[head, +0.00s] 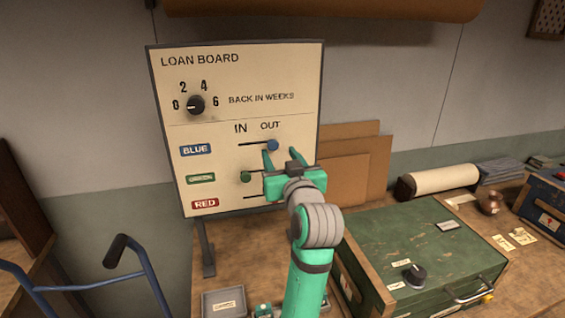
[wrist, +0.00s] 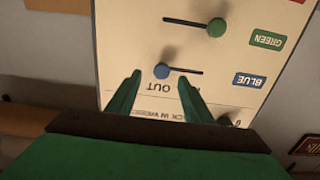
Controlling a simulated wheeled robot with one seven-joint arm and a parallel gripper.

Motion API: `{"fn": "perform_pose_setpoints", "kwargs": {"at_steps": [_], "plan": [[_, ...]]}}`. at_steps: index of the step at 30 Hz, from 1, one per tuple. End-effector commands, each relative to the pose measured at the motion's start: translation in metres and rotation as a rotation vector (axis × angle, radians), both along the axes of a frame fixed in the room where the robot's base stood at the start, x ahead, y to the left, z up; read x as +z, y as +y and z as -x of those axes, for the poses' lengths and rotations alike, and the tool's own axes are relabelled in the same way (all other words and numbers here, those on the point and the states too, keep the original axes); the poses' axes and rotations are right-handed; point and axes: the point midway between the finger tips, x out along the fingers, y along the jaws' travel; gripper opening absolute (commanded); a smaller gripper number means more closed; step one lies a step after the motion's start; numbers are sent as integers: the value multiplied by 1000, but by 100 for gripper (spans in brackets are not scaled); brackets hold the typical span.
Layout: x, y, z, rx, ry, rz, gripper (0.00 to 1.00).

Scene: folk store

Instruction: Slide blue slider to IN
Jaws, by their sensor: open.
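The blue slider's round knob (head: 272,145) is at the right end of its slot, under OUT, on the upright loan board (head: 235,70). IN is printed at the slot's left end. My gripper (head: 280,152) is open in front of the board, its fingers pointing at the blue knob. In the wrist view, which sees the board upside down, the blue knob (wrist: 162,72) appears between the two fingertips (wrist: 160,79). I cannot tell whether either finger touches it.
The green slider knob (head: 246,177) sits just below, at its slot's left. The red slider's knob is hidden behind my arm. A dial (head: 196,105) is at the board's upper left. A green case (head: 425,245) stands on the bench at right; a blue trolley handle (head: 120,250) is at left.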

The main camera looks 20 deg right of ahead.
Motion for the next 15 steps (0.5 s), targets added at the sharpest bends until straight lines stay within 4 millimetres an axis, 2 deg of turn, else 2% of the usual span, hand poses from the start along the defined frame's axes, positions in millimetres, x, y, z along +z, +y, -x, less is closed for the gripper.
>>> {"fn": "perform_pose_setpoints", "kwargs": {"at_steps": [15], "plan": [[0, 2, -54, 4, 1, -1, 47]]}}
